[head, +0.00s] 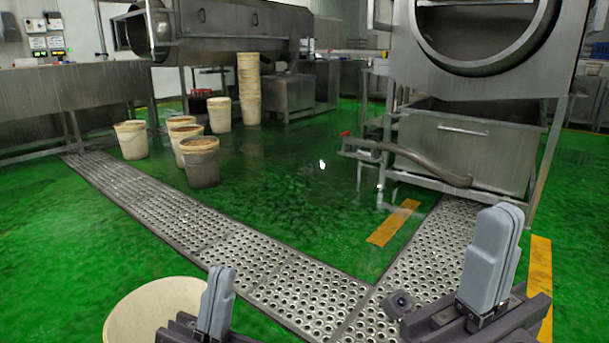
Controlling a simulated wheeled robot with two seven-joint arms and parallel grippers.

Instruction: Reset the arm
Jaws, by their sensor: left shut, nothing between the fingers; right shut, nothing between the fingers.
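My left gripper (217,301) stands at the bottom of the head view, left of centre, with its grey fingers pointing up. The fingers are together and hold nothing. My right gripper (494,257) stands at the bottom right, also pointing up, with its fingers together and empty. A round, pale tub or lid (135,315) shows at the bottom edge, partly hidden behind my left gripper. The lower parts of both arms are cut off by the frame.
A perforated metal drain cover (215,235) crosses the wet green floor. Several white buckets (131,140) stand at left, with a bucket stack (249,90) behind. A large steel drum machine (470,145) stands at right, with a hose (430,167). The floor between is clear.

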